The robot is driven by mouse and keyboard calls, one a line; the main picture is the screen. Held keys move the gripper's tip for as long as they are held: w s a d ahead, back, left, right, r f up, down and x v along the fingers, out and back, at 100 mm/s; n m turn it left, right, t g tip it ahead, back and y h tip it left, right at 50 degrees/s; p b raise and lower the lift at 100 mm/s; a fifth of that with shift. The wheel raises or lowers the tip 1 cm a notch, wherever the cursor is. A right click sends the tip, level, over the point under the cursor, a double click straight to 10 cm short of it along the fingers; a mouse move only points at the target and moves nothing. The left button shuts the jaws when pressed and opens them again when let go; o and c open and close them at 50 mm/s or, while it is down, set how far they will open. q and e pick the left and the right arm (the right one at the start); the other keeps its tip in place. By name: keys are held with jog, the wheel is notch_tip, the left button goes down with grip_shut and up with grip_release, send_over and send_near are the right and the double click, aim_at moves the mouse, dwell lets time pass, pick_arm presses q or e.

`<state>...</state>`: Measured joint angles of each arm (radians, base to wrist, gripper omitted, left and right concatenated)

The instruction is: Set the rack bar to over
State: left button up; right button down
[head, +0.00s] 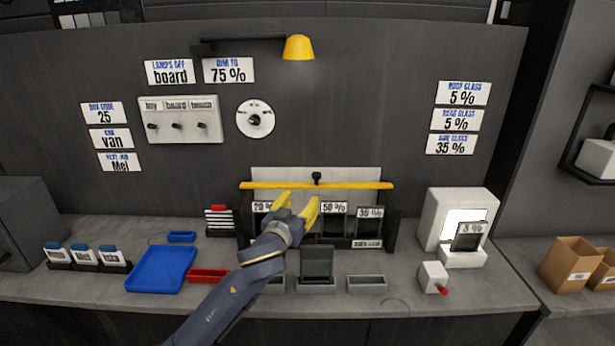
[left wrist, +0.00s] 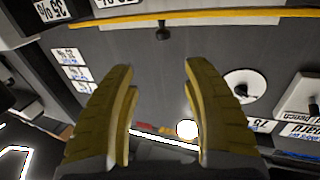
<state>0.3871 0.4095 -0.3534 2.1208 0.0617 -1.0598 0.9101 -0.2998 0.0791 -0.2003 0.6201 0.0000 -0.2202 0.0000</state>
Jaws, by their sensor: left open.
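The rack bar (head: 345,185) is a long yellow bar lying level across the top of the sample rack (head: 390,235), above the slots with percent cards. A black knob (head: 317,178) stands at its middle. In the left wrist view the bar (left wrist: 235,14) runs along the top, with the knob (left wrist: 163,33) beside it. My left gripper (head: 299,203) is open and empty, just below the bar and a little left of the knob; it covers part of the rack. In the left wrist view its yellow fingers (left wrist: 158,75) are apart, with nothing between them. My right gripper is not in view.
A yellow lamp (head: 299,48) hangs above the rack. A switch panel (head: 180,120) and dial (head: 256,119) are on the wall. A blue tray (head: 161,270) lies left, a white device (head: 455,215) stands right. Small grey trays (head: 366,284) line the front.

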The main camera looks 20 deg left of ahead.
aim_at(315, 178)
pick_arm(q)
jog(key=w, duration=1.7)
jog(key=shift+a+f, duration=0.25)
jog(key=shift+f, duration=0.05)
grip_shut()
